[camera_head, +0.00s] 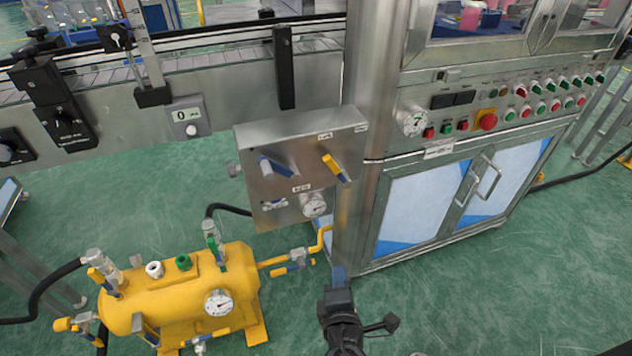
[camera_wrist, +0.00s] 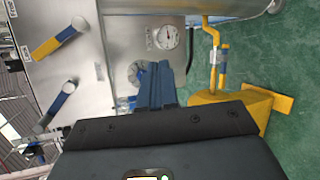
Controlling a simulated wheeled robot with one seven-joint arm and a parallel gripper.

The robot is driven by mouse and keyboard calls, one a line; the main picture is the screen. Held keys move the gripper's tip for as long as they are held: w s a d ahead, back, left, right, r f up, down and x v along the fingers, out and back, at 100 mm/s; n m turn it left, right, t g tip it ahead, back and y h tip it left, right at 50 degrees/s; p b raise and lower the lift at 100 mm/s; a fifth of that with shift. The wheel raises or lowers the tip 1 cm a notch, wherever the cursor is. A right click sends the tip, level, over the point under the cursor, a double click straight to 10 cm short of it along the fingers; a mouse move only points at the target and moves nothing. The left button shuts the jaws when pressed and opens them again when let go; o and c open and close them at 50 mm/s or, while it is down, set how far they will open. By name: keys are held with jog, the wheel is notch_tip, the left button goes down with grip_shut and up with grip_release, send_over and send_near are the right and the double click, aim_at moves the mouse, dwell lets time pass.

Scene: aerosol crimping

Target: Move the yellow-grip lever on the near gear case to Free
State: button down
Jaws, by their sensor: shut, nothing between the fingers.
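A steel control box (camera_head: 252,143) on the side of the machine carries two levers. The right one, the yellow-grip lever (camera_head: 334,166), slants down to the right and shows some blue; it also appears at upper left in the wrist view (camera_wrist: 45,47). A second lever with a blue grip (camera_head: 266,166) sits left of it and also shows in the wrist view (camera_wrist: 58,100). Small labels near them are too small to read. My gripper (camera_head: 338,273) is shut and empty, below the box and apart from both levers. Its blue fingers (camera_wrist: 155,85) point toward the box's lower part.
A dial gauge (camera_head: 314,205) sits low on the box. A yellow tank (camera_head: 180,285) with valves and a pipe (camera_head: 273,262) stands at lower left. The steel machine cabinet (camera_head: 430,205) stands right of the box, the conveyor (camera_head: 215,65) behind. Green floor lies open at right.

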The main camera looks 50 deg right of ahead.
aim_at(336, 169)
jog(key=w+r+m+g+h+b, duration=0.1)
jog(key=w+r+m+g+h, duration=0.1)
jog(key=w+r+h, duration=0.95)
jog(key=d+r+y+p, duration=0.1)
jog(key=d+r, duration=0.3)
jog(key=d, duration=0.4)
jog(key=shift+w+d+r+y, duration=0.2)
jog(key=shift+w+d+y, duration=0.1)
jog(key=shift+w+y, duration=0.1)
jog(key=shift+r+m+g+p, duration=0.1)
jog(key=shift+m+g+p, duration=0.2)
jog(key=shift+s+d+r, duration=0.15)
